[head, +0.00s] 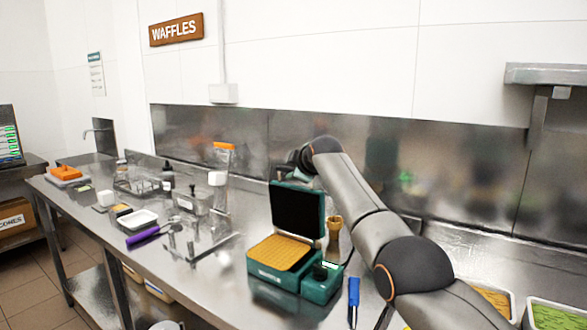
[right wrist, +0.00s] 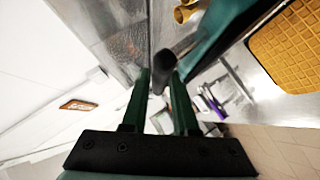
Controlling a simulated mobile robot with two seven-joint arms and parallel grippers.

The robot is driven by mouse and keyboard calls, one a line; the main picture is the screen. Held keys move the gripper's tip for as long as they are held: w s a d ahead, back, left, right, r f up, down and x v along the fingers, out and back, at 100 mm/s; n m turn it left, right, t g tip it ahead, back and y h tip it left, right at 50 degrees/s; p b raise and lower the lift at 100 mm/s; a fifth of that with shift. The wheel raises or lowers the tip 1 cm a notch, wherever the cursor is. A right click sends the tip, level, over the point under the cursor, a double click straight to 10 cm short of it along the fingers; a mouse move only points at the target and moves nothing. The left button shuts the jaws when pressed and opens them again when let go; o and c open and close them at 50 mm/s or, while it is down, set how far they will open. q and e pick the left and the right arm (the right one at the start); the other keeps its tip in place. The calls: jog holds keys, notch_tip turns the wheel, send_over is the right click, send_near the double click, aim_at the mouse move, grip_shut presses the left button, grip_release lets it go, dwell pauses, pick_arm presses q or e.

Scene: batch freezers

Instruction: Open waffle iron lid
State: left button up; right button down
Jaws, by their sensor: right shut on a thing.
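The green waffle iron (head: 321,284) stands on the steel counter with its lid (head: 298,208) raised, roughly upright. The lid's dark inner face shows, and a yellow waffle-patterned surface (head: 279,253) lies on the base. The yellow surface also shows in the right wrist view (right wrist: 292,48). My right gripper (right wrist: 160,82) is shut on the dark lid handle (right wrist: 178,58), beside the green lid edge (right wrist: 215,35). In the head view my right arm reaches over to the lid's top, and its fingertips are mostly hidden there. My left gripper is not in view.
A brass-coloured dispenser (head: 334,238) stands close right of the lid. A blue marker-like item (head: 353,296) lies in front right. A white tray (head: 142,219), a purple-handled tool (head: 144,236) and clear containers occupy the counter to the left. Green and yellow bins (head: 557,317) sit at right.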

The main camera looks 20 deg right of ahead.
jog(key=shift+f, duration=0.45)
jog(key=c, duration=0.8)
grip_release()
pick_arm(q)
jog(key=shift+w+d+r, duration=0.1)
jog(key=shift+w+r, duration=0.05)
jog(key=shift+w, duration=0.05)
pick_arm(e)
jog(key=shift+r, duration=0.1)
jog(key=b+v, duration=0.2)
jog(key=b, duration=0.3)
jog(key=shift+s, duration=0.1)
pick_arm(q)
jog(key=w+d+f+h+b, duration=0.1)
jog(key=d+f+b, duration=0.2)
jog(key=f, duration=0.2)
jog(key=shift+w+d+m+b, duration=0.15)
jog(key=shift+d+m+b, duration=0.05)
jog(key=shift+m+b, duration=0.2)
pick_arm(e)
jog(key=v, duration=1)
jog(key=shift+r, duration=0.25)
